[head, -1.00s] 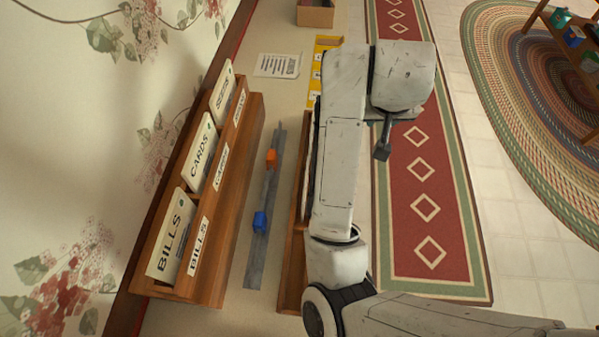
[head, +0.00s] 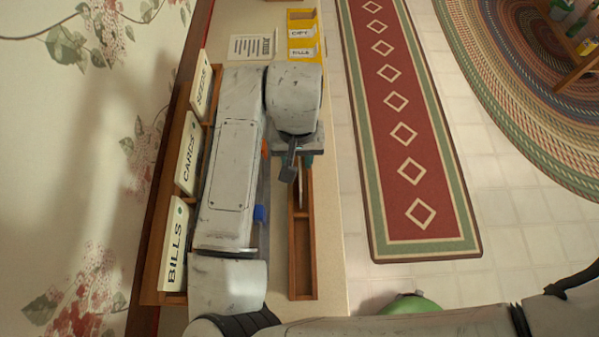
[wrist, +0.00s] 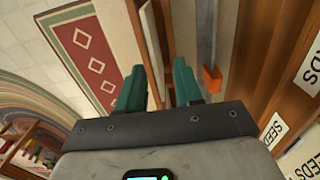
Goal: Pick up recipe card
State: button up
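A thin pale card (head: 299,194) stands on edge in a narrow wooden tray (head: 303,284) on the counter. Its edge also shows in the wrist view (wrist: 151,42); its face is not readable, so I cannot tell for sure that it is the recipe card. My gripper (wrist: 158,78) has two teal fingers, apart, one on each side of the card's line. They do not visibly pinch it. In the head view my gripper (head: 307,160) is over the tray's far part, mostly hidden by my wrist.
A wooden rack with a BILLS card (head: 174,250), CARDS card (head: 187,155) and SEEDS card (head: 201,84) stands along the wall. An orange slider (wrist: 212,79) and a blue slider (head: 260,214) sit on a metal rail. A printed sheet (head: 252,46) and yellow holder (head: 304,46) lie beyond.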

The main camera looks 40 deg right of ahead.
aim_at(300, 167)
jog(key=shift+s+d+f+p, duration=0.15)
jog(key=shift+f+p, duration=0.2)
jog(key=shift+f, duration=1)
jog(key=shift+s+d+f+p, duration=0.15)
jog(key=shift+f+p, duration=0.2)
jog(key=shift+f, duration=1)
jog(key=shift+a, duration=0.1)
jog(key=shift+c, duration=0.4)
grip_shut()
